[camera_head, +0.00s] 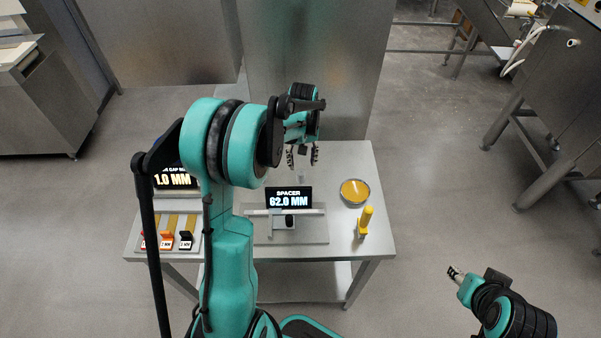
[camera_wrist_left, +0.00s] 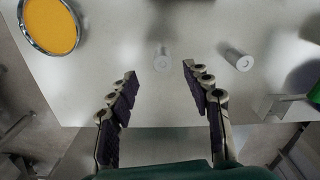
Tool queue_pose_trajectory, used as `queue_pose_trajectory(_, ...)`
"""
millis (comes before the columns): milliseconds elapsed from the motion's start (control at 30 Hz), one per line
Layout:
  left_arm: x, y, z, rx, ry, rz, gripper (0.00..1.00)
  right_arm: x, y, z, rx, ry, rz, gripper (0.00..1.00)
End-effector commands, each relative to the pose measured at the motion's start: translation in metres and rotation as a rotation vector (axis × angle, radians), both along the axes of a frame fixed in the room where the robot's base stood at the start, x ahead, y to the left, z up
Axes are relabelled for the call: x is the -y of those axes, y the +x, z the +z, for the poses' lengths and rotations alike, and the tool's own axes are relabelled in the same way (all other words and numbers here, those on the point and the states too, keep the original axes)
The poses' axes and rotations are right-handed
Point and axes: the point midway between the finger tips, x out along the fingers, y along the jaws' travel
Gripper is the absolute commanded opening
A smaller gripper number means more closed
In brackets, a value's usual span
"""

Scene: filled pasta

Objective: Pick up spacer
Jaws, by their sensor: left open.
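Two small pale cylinders stand on the steel table (camera_head: 350,238). In the left wrist view, one cylinder (camera_wrist_left: 162,60) is ahead of the fingertips, near the middle of the gap, and another cylinder (camera_wrist_left: 240,61) is to the right. I cannot tell which is the spacer. In the head view, a faint pale piece (camera_head: 301,178) shows just below the left gripper. My left gripper (camera_head: 302,157) is open and empty above the table's far part; its spread fingers (camera_wrist_left: 160,72) show in the wrist view. My right gripper (camera_head: 456,272) is off the table at lower right; its jaw state is unclear.
A display reading "SPACER 62.0 MM" (camera_head: 289,197) stands behind a metal fixture (camera_head: 310,236). A bowl with yellow contents (camera_head: 355,191) and a yellow-handled tool (camera_head: 365,219) are on the right. Small "MM" blocks (camera_head: 185,240) and another display (camera_head: 172,181) are on the left, partly behind my arm.

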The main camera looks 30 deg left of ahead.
Motion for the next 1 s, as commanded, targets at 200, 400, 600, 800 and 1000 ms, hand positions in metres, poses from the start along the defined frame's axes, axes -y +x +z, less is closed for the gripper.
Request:
queue_pose_trajectory(200, -0.002, 0.001, -0.026, -0.002, -0.001, 0.003, 0.49, 0.000, 0.000, -0.008, 0.000, 0.000, 0.000, 0.40)
queue_pose_trajectory(400, -0.006, 0.002, -0.048, -0.002, -0.001, 0.003, 0.49, 0.000, 0.000, -0.017, 0.000, 0.000, 0.000, 0.40)
queue_pose_trajectory(600, -0.008, 0.002, -0.075, -0.001, 0.000, 0.002, 0.49, 0.000, 0.000, -0.026, 0.000, 0.000, 0.000, 0.40)
queue_pose_trajectory(800, -0.008, 0.002, -0.076, -0.001, 0.000, 0.002, 0.49, 0.000, 0.000, -0.025, 0.000, 0.000, 0.000, 0.40)
queue_pose_trajectory(1000, -0.008, 0.002, -0.076, -0.001, 0.000, 0.001, 0.05, 0.000, 0.000, -0.024, 0.000, 0.000, 0.000, 0.40)
